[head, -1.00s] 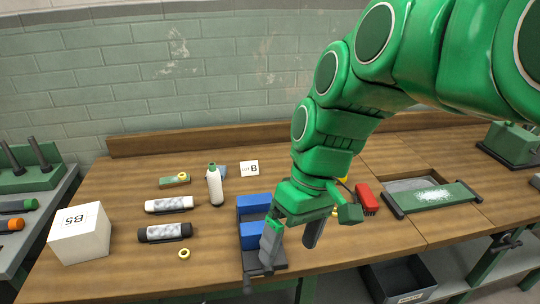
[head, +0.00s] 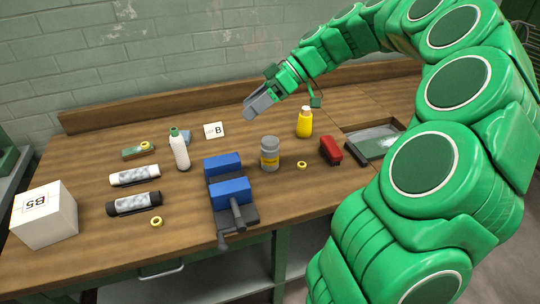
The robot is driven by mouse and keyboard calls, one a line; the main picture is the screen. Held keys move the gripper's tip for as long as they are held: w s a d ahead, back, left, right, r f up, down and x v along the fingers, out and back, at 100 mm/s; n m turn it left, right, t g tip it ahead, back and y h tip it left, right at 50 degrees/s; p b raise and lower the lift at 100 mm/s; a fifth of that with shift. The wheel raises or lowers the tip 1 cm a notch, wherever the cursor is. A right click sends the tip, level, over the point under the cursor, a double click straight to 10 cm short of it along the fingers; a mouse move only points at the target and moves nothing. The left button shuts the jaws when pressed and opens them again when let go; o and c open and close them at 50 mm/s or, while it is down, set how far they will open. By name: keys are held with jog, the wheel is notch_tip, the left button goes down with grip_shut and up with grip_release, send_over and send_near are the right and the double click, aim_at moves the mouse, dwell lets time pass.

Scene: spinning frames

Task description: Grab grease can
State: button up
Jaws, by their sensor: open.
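A grey can with a yellow band (head: 270,154), which looks like the grease can, stands upright on the wooden bench, right of the blue vise. My gripper (head: 256,108) is above the bench, behind and above the can, pointing left and down. It is open and apart from the can, with nothing seen between its fingers. The fingers are seen from the side and overlap partly in this view.
A blue vise (head: 232,194) stands left of the can. A yellow bottle (head: 304,124), a red brush (head: 331,151) and a yellow ring (head: 301,165) are to its right. A white bottle (head: 180,151), two tubes and a white box (head: 44,216) are farther left. Bare wood lies between the vise and the white bottle.

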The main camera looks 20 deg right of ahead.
jog(key=w+d+f+n+t+y, duration=0.1)
jog(key=w+d+f+t+y, duration=0.3)
jog(key=w+d, duration=0.6)
jog(key=h, duration=0.2)
send_near(265, 146)
jog(key=w, duration=0.1)
jog(key=a+f, duration=0.1)
jog(key=w+f, duration=0.1)
jog(key=shift+w+a, duration=0.25)
jog(key=shift+w, duration=0.15)
jog(key=shift+f+x, duration=0.15)
jog(key=shift+x, duration=1.8)
jog(key=shift+f+x, duration=0.15)
jog(key=shift+x, duration=1.85)
jog(key=shift+d+g, duration=0.1)
jog(key=shift+g, duration=0.2)
jog(key=c, duration=1.4)
